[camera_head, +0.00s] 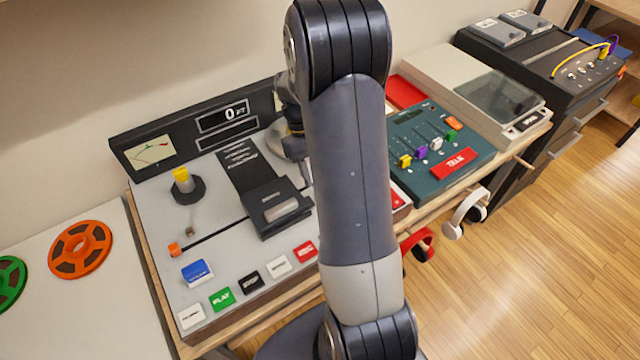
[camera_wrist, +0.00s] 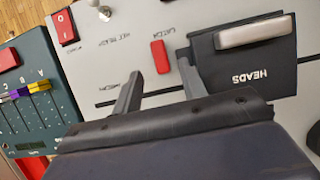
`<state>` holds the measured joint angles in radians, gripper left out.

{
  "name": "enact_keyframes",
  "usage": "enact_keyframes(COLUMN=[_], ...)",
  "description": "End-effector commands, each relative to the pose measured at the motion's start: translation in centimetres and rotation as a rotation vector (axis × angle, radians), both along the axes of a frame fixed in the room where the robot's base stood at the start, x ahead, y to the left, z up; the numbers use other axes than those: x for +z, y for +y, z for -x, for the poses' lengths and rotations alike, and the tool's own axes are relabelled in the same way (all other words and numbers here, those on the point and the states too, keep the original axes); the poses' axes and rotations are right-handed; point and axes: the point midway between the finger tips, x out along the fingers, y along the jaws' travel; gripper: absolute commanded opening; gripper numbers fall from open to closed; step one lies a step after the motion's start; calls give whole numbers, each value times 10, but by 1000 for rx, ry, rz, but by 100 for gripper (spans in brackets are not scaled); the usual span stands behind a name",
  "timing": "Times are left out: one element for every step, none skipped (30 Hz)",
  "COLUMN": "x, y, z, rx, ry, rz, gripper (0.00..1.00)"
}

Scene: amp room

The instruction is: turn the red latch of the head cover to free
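The red latch (camera_wrist: 160,56) is a small red bar on the pale grey deck in the wrist view, lying beside the head cover. Its long side runs nearly up and down in that picture. The dark head cover (camera_wrist: 262,60), marked HEADS, has a light handle bar; it also shows in the head view (camera_head: 268,228). My gripper (camera_wrist: 160,76) is open, with one finger to each side of the latch's near end. Whether the fingers touch it I cannot tell. In the head view my arm hides the latch and most of my gripper.
A teal fader panel (camera_head: 428,122) stands right of the tape deck (camera_head: 225,250). Orange (camera_head: 80,250) and green reels lie at left. Red (camera_head: 418,243) and white headphones (camera_head: 466,212) hang at the front edge. A turntable (camera_head: 480,90) stands farther right.

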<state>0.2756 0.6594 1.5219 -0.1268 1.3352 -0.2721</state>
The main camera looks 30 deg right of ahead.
Motion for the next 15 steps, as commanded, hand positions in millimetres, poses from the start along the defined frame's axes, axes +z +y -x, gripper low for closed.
enact_keyframes(x=[10, 16, 23, 28, 32, 37, 41, 44, 47, 49, 51, 53, 53, 54, 54], y=[0, 0, 0, 1, 1, 1, 1, 1, 1, 1, 1, 1, 1, 1, 1], z=[-5, -8, -11, -12, -14, -16, -18, -19, -20, -21, -21, -22, -22, -22, -22], rx=[1, 1, 0, 0, 0, 0, 0, 0, 0, 0, 0, 0, 0, 1, 1], ry=[-5, -5, -5, -4, -4, -3, -2, -3, -2, -1, -1, -1, -1, -1, -1], rz=[2, 2, 1, 1, 1, 0, 0, 0, 0, -1, -1, 0, -1, -1, -1], gripper=[40, 40, 40, 40, 40, 40, 40, 40, 40, 40, 40, 40, 40, 40, 40])
